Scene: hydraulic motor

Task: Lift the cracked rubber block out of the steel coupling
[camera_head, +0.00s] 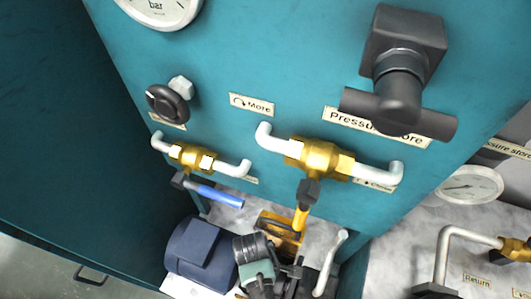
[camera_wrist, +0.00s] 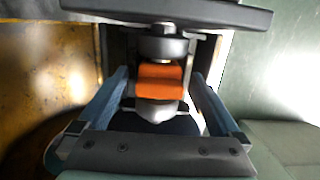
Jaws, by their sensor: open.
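The rubber block (camera_wrist: 160,80) is orange and shows in the middle of the wrist view. It sits between two grey steel parts of the coupling (camera_wrist: 163,47), one above it and one below it in the picture. Cracks on the block cannot be made out. My gripper (camera_wrist: 161,78) is open, with one finger on each side of the block. Gaps show between the fingers and the block, and nothing is held. In the head view the block and coupling cannot be picked out among the crowded parts at the bottom.
A dark plate (camera_wrist: 170,12) crosses the top of the wrist view, close to the fingertips. A yellow surface (camera_wrist: 45,80) stands at the left. In the head view a blue motor (camera_head: 200,248) and brass valves (camera_head: 320,157) with handles lie near the teal panel (camera_head: 240,60).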

